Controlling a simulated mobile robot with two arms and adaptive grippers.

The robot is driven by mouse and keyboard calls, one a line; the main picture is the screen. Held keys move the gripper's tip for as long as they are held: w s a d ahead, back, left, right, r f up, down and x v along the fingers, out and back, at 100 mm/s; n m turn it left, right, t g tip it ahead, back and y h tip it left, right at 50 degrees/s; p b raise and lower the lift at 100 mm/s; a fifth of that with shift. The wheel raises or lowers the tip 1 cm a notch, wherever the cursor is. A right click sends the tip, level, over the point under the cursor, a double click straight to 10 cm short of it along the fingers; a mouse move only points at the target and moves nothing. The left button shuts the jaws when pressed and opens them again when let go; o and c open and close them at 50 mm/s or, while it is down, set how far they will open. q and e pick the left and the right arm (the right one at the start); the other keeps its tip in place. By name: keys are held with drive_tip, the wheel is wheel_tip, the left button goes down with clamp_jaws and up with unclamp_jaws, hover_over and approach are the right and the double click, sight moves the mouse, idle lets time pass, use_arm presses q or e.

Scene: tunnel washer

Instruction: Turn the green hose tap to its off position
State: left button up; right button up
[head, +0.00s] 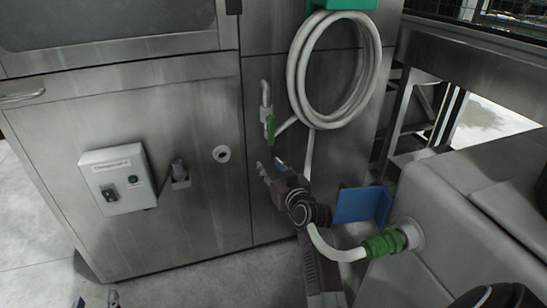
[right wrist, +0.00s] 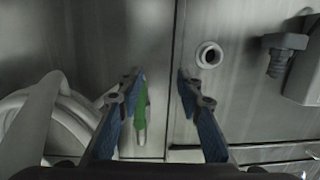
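The green hose tap (head: 269,128) sits on a short metal pipe on the steel washer wall, with its green lever hanging down. A white hose (head: 292,80) hangs coiled beside it. My right gripper (head: 271,172) is below the tap in the head view, pointing at the wall. In the right wrist view its fingers (right wrist: 158,82) are open, and the green lever (right wrist: 140,104) shows between them, close to the left finger. I cannot tell whether they touch. Only the fingertips of my left gripper (head: 97,300) show at the bottom edge, apart and empty.
A grey control box (head: 118,180) and a grey plug socket (head: 180,175) are on the wall to the left, with a round port (head: 222,154) nearer the tap. A blue plate (head: 360,205) and a green hose coupling (head: 385,244) are at the right.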

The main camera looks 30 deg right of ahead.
drive_tip(key=t+h+b, duration=0.1)
drive_tip(key=t+b, duration=0.1)
approach(272, 134)
drive_tip(key=shift+m+g, duration=0.3)
drive_tip(key=b+x, duration=0.1)
drive_tip(key=x, duration=0.6)
drive_tip(key=shift+w+r+b, duration=0.15)
drive_tip(key=shift+b, duration=0.2)
use_arm(q)
drive_tip(key=s+r+t+h, duration=0.1)
drive_tip(key=s+r+t, duration=0.1)
drive_tip(key=r, duration=0.6)
drive_tip(key=s+r+t+h, duration=0.1)
drive_tip(key=s+r+t, duration=0.2)
drive_tip(key=r, duration=0.6)
drive_tip(key=shift+s+r+t+h, duration=0.15)
drive_tip(key=shift+t+h, duration=0.15)
drive_tip(key=shift+t, duration=1)
use_arm(e)
drive_tip(key=shift+w+d, duration=0.1)
drive_tip(key=shift+w, duration=0.3)
use_arm(q)
drive_tip(key=shift+d, duration=0.1)
use_arm(e)
clamp_jaws()
